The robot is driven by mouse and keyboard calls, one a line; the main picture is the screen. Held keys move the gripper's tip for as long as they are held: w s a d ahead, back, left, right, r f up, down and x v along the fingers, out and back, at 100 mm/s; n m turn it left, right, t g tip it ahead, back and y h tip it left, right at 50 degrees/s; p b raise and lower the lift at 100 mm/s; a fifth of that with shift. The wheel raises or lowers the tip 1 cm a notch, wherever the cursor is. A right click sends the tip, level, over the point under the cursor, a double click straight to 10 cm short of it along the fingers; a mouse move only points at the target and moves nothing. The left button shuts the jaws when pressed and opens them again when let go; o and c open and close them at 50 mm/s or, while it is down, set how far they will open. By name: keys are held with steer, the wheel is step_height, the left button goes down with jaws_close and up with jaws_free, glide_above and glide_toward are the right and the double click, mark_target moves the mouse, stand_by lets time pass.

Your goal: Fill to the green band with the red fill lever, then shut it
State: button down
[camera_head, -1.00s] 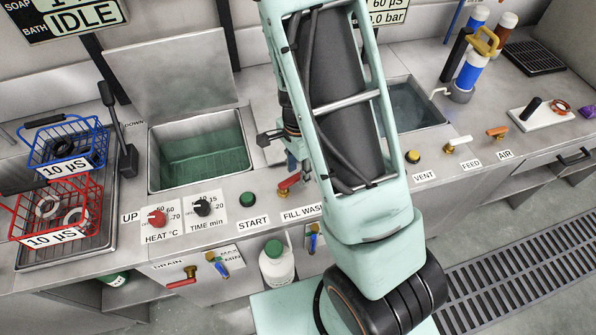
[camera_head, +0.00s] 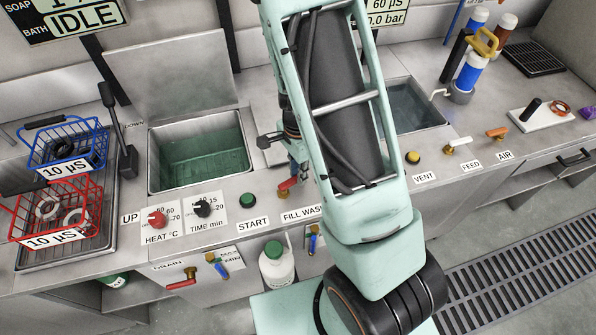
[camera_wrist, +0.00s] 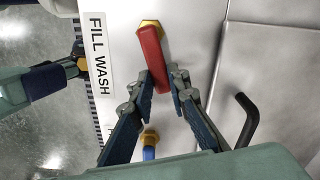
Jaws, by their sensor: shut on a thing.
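The red fill lever (camera_wrist: 150,62) hangs from a brass nut beside the FILL WASH label (camera_wrist: 101,55) in the wrist view. My gripper (camera_wrist: 162,82) has its two fingertips closed around the lever's lower end. In the head view the red lever (camera_head: 287,184) shows partly beside my arm, which hides most of the gripper. The wash tank (camera_head: 152,168) stands open behind the front panel, with greenish liquid inside. I cannot clearly tell a separate green band from the green-tinted walls and liquid.
A blue lever (camera_wrist: 150,150) sits below the red one. The START button (camera_head: 247,200) and two knobs are left of it. Red (camera_head: 88,203) and blue (camera_head: 95,145) wire baskets stand at far left. A second tank (camera_head: 440,115) lies right of my arm.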

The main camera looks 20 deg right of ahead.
steer(key=shift+s+d+r+m+p, duration=0.15)
steer(key=shift+s+m+p, duration=0.3)
steer(key=shift+m, duration=0.55)
steer(key=shift+s+m, duration=0.25)
steer(key=shift+m, duration=0.55)
steer(key=c, duration=1.8)
jaws_free()
steer(key=shift+c, duration=0.2)
step_height(320, 180, up, 12)
